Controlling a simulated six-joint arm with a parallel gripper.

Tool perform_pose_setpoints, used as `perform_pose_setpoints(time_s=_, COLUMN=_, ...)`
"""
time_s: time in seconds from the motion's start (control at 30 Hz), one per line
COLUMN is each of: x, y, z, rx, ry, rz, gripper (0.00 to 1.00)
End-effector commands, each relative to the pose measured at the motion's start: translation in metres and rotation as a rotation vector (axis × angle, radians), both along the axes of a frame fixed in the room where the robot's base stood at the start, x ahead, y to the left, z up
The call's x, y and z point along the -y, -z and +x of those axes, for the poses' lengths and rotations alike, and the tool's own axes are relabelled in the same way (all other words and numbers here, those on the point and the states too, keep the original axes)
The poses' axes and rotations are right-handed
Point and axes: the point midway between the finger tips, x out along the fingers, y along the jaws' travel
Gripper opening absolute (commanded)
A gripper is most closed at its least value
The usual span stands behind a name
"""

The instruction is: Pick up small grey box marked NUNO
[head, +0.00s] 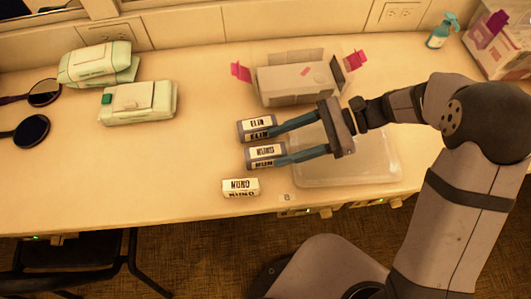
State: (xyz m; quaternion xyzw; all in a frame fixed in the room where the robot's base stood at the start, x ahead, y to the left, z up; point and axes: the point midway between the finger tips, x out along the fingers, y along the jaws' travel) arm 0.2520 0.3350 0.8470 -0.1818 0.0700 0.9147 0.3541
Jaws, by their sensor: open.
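The small box marked NUNO (241,187) lies near the table's front edge, its label facing up and its lettering showing on two faces. It is the nearest of three small boxes in a column. Behind it lie a grey box with a label I cannot read surely (265,155) and a grey box marked ELIN (257,128). My gripper (277,146) is open, its two blue fingers pointing left. Its fingertips overlap the right ends of the two rear boxes in the picture; I cannot tell whether they touch. The NUNO box is apart from the fingers.
A clear shallow tray (374,178) lies under my arm. Wipe packs (137,104) and dark hand mirrors (32,131) are at left, a spray bottle (440,34) at back right. The front left table is clear.

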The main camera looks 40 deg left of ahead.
Motion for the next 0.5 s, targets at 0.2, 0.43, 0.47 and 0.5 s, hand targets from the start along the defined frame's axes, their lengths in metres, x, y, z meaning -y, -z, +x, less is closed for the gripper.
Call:
perform_pose_setpoints(time_s=0.2, x=-0.014, y=0.008, z=-0.019, rx=-0.003, ry=-0.004, rz=-0.002, gripper=0.53)
perform_pose_setpoints(time_s=0.43, x=-0.028, y=0.017, z=-0.033, rx=-0.001, ry=-0.002, rz=-0.001, gripper=0.53)
perform_pose_setpoints(time_s=0.47, x=-0.029, y=0.018, z=-0.034, rx=0.0, ry=-0.001, rz=0.0, gripper=0.53)
perform_pose_setpoints(time_s=0.5, x=-0.03, y=0.019, z=-0.034, rx=0.0, ry=-0.001, rz=0.0, gripper=0.53)
